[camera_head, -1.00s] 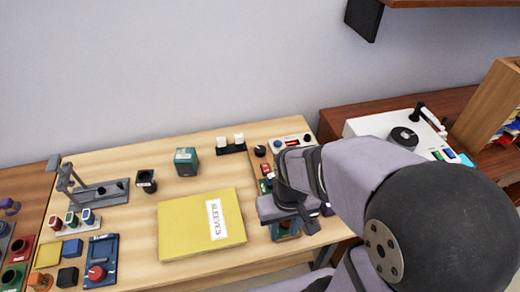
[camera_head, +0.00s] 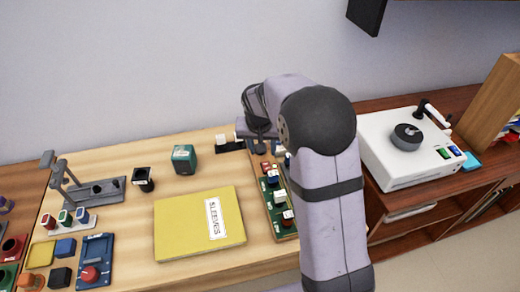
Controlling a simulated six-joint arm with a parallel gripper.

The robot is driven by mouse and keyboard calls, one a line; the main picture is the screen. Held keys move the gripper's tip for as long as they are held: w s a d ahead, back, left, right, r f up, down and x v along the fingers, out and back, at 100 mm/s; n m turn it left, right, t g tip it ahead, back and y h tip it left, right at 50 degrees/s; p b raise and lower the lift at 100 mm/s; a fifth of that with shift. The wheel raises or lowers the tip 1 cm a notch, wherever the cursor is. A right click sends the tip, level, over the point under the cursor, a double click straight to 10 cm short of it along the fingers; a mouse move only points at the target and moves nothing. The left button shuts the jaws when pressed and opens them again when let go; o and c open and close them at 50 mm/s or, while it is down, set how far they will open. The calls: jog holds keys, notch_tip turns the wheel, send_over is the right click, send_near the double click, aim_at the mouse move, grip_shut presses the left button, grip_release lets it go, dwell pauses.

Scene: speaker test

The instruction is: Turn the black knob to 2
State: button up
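My gripper (camera_head: 257,125) is over the back of the wooden table, above the far end of the strip of control panels. My arm hides most of that end, including the spot where a small black knob showed beside a blue knob earlier. That knob is not clearly visible now, and I cannot tell whether my gripper touches it. The finger opening is too small and dark to read. A larger dark round knob (camera_head: 406,136) with a light pointer sits on a white device (camera_head: 383,157) at the right, apart from my gripper. No number can be read.
A green panel (camera_head: 274,207) with buttons lies just left of my arm. A yellow SLEEVES folder (camera_head: 180,225), a teal box (camera_head: 184,159) and a black cup (camera_head: 143,179) are further left. A black holder with a white block (camera_head: 221,141) stands close beside my gripper.

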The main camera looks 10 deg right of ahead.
jog(key=shift+m+t, duration=0.5)
jog(key=shift+w+d+f+p, duration=0.25)
jog(key=shift+w+f, duration=1.1)
jog(key=shift+w, duration=0.1)
jog(key=shift+w+d+f+p, duration=0.2)
jog(key=shift+w+f, duration=1.2)
jog(key=shift+w, duration=0.05)
jog(key=shift+w+d+f+p, duration=0.25)
jog(key=shift+w+f, duration=1.1)
jog(key=shift+w, duration=0.1)
jog(key=c, duration=0.8)
